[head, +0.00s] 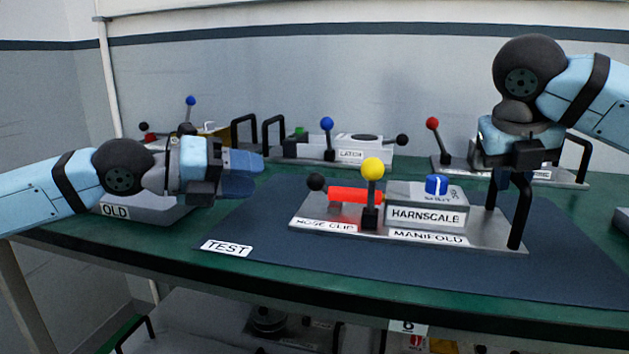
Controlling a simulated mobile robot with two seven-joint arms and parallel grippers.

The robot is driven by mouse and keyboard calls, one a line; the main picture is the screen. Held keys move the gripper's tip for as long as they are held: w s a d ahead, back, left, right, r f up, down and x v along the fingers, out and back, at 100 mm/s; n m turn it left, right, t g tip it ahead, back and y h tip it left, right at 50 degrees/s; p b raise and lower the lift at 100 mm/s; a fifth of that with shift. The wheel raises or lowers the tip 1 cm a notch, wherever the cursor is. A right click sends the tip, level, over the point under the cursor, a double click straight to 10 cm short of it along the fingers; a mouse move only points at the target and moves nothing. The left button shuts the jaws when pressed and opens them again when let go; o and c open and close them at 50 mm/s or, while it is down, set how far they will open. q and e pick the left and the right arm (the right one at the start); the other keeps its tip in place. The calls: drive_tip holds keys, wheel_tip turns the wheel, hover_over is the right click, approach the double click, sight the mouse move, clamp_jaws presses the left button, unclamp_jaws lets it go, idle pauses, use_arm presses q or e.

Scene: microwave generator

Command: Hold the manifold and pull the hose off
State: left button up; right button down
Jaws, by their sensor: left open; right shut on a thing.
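The manifold (427,216) is a grey block labelled HARNSCALE on a metal base plate (468,245), with a blue cap on top. A red hose (350,194) lies level at its left side, with a black ball at its left end. A yellow ball lever (372,170) stands upright in front of the hose, by the HOSE CLIP label. My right gripper (510,178) points down and is shut on the black handle (521,212) at the plate's right end. My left gripper (258,174) is open and empty, left of the hose and apart from it.
The plate stands on a dark mat (285,262) with a TEST label on the green table (120,250). A grey block (145,212) labelled OLD is under my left arm. A LATCH unit (350,149) and other lever units stand behind. The mat's front left is clear.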

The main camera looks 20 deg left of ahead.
sight(307, 181)
use_arm(q)
drive_tip(key=x, duration=1.1)
drive_tip(key=shift+w+d+f, duration=0.1)
drive_tip(key=shift+w+d, duration=0.1)
drive_tip(key=shift+d, duration=0.1)
use_arm(e)
drive_tip(key=shift+f, duration=0.2)
use_arm(q)
drive_tip(key=shift+c, duration=0.2)
clamp_jaws()
drive_tip(key=shift+a, duration=3)
use_arm(e)
drive_tip(key=shift+d, duration=0.15)
use_arm(q)
unclamp_jaws()
drive_tip(key=shift+o, duration=0.2)
drive_tip(key=shift+s, duration=0.1)
drive_tip(key=v, duration=1.2)
